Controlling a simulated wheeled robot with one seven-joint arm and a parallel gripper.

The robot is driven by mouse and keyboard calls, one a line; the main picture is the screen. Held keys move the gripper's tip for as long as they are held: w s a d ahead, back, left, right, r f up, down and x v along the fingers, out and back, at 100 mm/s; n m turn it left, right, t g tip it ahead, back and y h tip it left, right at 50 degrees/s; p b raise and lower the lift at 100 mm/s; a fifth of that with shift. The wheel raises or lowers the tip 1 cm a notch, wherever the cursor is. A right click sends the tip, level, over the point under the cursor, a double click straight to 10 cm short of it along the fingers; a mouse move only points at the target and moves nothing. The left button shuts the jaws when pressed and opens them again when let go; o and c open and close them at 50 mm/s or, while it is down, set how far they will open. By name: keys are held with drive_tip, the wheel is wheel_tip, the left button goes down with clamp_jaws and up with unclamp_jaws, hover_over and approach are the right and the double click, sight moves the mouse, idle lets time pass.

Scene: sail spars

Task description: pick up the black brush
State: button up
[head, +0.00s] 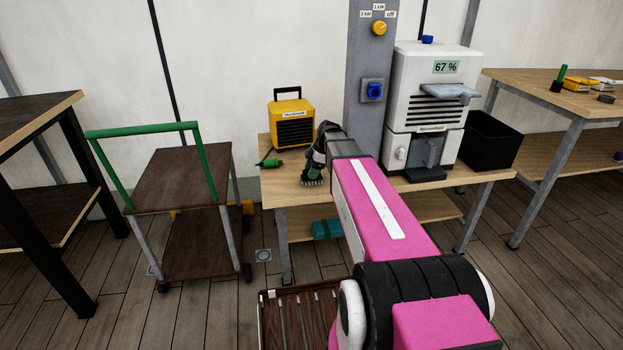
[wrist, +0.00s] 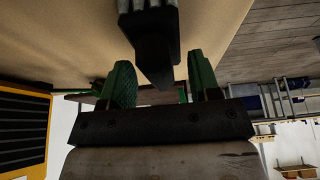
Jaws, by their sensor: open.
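The black brush (wrist: 152,42) shows in the wrist view with its dark handle pointing toward my gripper and pale bristles at the top edge, cut off by the frame. In the head view the bristle end of the brush (head: 313,182) shows just above the wooden table (head: 290,200), under my gripper. My gripper (wrist: 161,72) is open, its green fingers on either side of the handle's end, with visible gaps. In the head view my gripper (head: 314,165) is partly hidden by my wrist, and the handle cannot be made out.
A yellow heater (head: 291,122) stands behind, with a small green item (head: 270,161) before it. A grey post (head: 366,80), a white dispenser (head: 427,110) and a black bin (head: 490,140) are to the right. A brown cart (head: 180,178) stands left.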

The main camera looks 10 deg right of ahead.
clamp_jaws()
idle(0.3)
drive_tip(key=shift+r, duration=0.45)
wheel_tip(320, 180, up, 4)
drive_tip(key=shift+s+a+f, duration=0.1)
drive_tip(key=shift+a+f, duration=0.05)
drive_tip(key=shift+f, duration=0.1)
drive_tip(key=s+a+r, duration=0.6)
drive_tip(key=a, duration=0.3)
drive_tip(key=m+t+h, duration=0.3)
drive_tip(key=m+t, duration=0.1)
drive_tip(key=m, duration=1.2)
approach(307, 170)
drive_tip(key=r, duration=0.2)
drive_tip(key=shift+w+d+r+m+t+h, duration=0.1)
drive_tip(key=shift+w+d+m+t+h, duration=0.1)
drive_tip(key=shift+m+h, duration=0.25)
drive_tip(key=shift+w+d+m+t+h, duration=0.1)
drive_tip(key=shift+w+m+h, duration=0.15)
drive_tip(key=shift+m, duration=0.3)
drive_tip(key=shift+s, duration=0.1)
